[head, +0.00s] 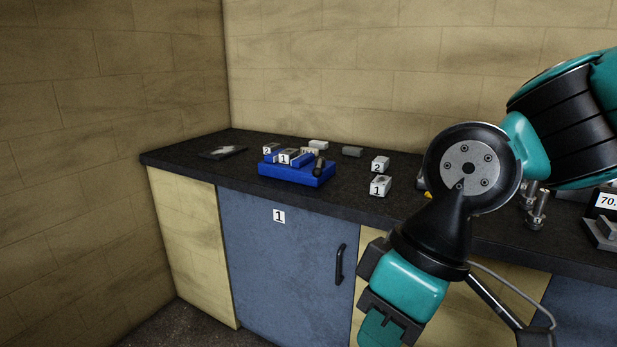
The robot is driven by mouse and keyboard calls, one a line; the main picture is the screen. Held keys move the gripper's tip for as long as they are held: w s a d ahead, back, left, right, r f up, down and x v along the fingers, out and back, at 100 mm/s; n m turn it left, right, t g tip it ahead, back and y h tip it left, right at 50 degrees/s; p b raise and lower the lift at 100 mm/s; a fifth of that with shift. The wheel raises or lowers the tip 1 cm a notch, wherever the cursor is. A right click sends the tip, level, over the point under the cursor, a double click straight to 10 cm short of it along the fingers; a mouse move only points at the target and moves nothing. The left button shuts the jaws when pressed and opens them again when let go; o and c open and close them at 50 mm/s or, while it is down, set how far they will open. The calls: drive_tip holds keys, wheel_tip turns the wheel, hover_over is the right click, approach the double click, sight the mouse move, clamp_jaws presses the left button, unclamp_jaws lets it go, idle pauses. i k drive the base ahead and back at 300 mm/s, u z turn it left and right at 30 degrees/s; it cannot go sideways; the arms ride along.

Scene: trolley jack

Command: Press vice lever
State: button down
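A blue block-like fixture (290,176), which looks like the vice, sits on the dark worktop left of centre. Small pale parts labelled 1 and 2 show on its top. A short dark cylindrical piece (319,167) stands at its right end; I cannot tell whether it is the lever. My gripper (385,312) hangs in front of the cabinets, below the worktop edge and right of the vice, clear of it. It points down and its end is partly cut off by the picture's bottom edge, so its opening is unclear.
Two pale blocks labelled 1 (380,186) and 2 (380,164) stand right of the vice. A flat plate (222,152) lies to its left. Metal cylinders (537,207) and a display reading 70 (607,202) are at right. A blue cabinet door (275,260) is below.

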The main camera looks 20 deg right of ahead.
sight(319, 163)
drive_tip(key=k, duration=0.35)
drive_tip(key=u, duration=0.35)
drive_tip(key=i, duration=1.25)
drive_tip(key=z, duration=0.15)
